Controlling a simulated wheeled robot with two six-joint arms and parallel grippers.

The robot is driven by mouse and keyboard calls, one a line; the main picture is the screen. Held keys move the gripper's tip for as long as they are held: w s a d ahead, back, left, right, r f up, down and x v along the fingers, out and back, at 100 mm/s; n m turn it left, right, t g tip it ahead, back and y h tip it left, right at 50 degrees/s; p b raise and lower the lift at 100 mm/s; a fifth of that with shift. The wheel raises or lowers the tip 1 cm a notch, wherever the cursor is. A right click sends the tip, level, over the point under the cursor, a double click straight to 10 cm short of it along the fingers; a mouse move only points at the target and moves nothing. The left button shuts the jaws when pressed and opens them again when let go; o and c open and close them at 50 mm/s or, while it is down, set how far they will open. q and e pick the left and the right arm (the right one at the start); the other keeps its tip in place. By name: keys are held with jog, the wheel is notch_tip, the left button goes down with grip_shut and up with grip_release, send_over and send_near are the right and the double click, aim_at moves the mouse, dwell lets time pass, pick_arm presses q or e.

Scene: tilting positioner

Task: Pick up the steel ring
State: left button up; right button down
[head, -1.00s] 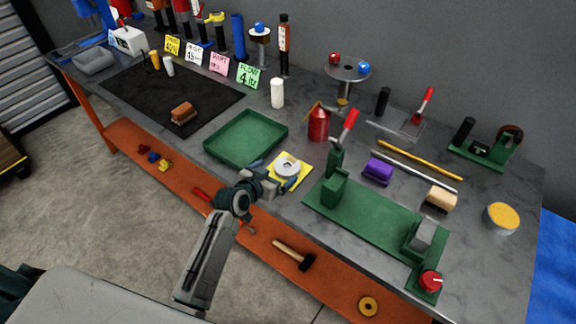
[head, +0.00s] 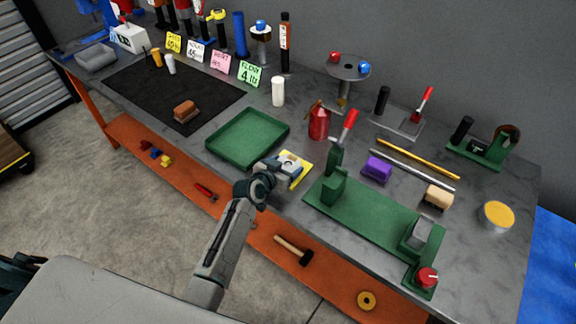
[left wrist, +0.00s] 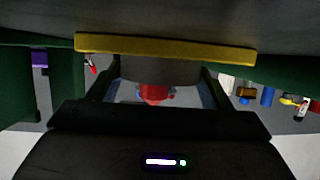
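The steel ring (left wrist: 160,70) shows in the left wrist view as a dark grey round band between my two fingers, against the yellow pad (left wrist: 165,47). In the head view the yellow pad (head: 300,160) lies on the bench right of the green tray, and my gripper covers most of the ring. My left gripper (head: 282,170) is low over the pad with its fingers on either side of the ring. No clear gap shows between fingers and ring, but I cannot tell whether they press on it. My right gripper is not in view.
A green tray (head: 247,140) is close on the left. A green fixture plate (head: 375,222) with a red-handled clamp (head: 344,135) stands close on the right. A red can (head: 319,122) is behind. An orange shelf (head: 225,208) runs below the bench's front edge.

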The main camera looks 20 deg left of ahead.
pick_arm(q)
jog(key=c, duration=0.7)
jog(key=shift+w, duration=0.1)
jog(key=shift+r, duration=0.15)
